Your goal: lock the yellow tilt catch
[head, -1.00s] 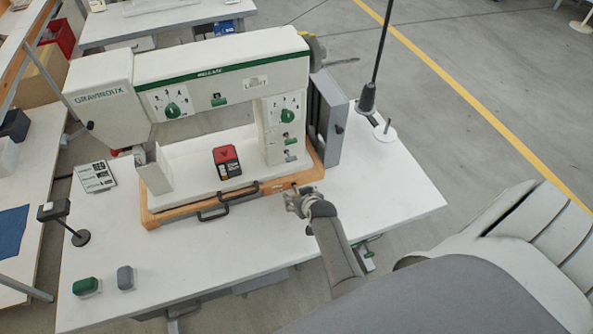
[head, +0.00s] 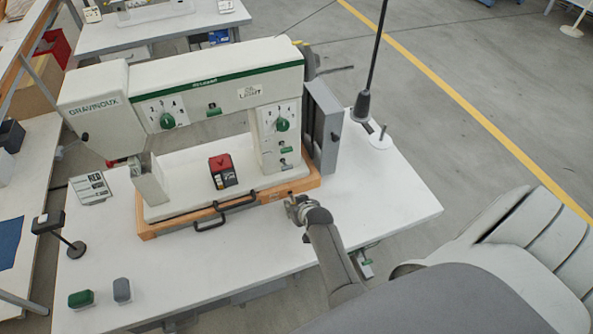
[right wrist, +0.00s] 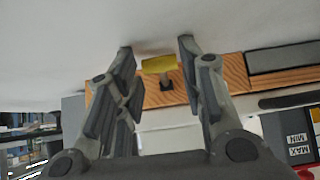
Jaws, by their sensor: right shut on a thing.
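The yellow tilt catch (right wrist: 158,63) shows in the right wrist view as a small yellow tab on a dark stem, at the wooden base edge of the press. My right gripper (right wrist: 156,45) has one finger on each side of the tab; exactly where they touch it is hard to make out. In the head view my right gripper (head: 296,206) is low at the front right of the press (head: 205,75), close to its wooden base (head: 172,226). There the catch is too small or hidden to see. My left gripper is not in view.
A dark handle (head: 212,220) sticks out from the front of the base. A red and black box (head: 222,172) stands on the press bed. A green button box (head: 81,299) and a grey one (head: 122,290) stand at front left.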

